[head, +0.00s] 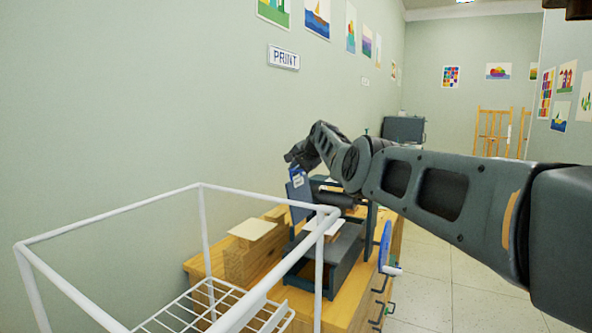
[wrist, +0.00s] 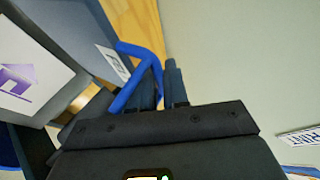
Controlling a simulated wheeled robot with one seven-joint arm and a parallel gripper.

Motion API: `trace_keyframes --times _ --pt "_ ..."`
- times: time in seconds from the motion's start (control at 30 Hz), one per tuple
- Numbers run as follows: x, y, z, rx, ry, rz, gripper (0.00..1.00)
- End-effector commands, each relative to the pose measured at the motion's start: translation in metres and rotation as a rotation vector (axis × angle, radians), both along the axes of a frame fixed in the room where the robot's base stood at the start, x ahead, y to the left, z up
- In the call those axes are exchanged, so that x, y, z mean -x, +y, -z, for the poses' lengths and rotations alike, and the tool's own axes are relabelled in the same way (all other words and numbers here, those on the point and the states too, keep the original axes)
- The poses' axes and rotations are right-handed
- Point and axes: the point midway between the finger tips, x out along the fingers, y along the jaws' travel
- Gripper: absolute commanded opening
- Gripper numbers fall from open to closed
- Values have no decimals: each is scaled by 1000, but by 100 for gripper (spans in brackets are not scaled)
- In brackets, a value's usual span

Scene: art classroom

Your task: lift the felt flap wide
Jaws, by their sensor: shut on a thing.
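The felt flap (head: 298,190) is a blue-grey panel with a small white label, standing up steeply at the back left of the dark printing press (head: 335,255). My gripper (head: 297,160) is at its top edge. In the wrist view, my gripper (wrist: 162,88) is shut on a bright blue bar (wrist: 140,62) by the labelled face of the flap (wrist: 85,28). The gripper body hides part of the hold. A white sheet with a purple house print (wrist: 20,82) lies beside the flap in the wrist view.
The press stands on a wooden bench (head: 210,270). A pale sheet lies on a wooden block (head: 255,250) left of the press. A white wire-frame rack (head: 115,213) fills the near left. A plain wall (head: 130,110) with a PRINT sign rises close behind. Floor is clear right.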

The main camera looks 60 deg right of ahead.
Motion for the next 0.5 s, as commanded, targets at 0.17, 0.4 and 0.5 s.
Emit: trace_keyframes --times 0.17,0.4,0.5 --pt "1 1 6 -5 7 -2 19" --pt "1 1 4 -4 5 -2 36" --pt "1 0 4 -3 5 -1 36"
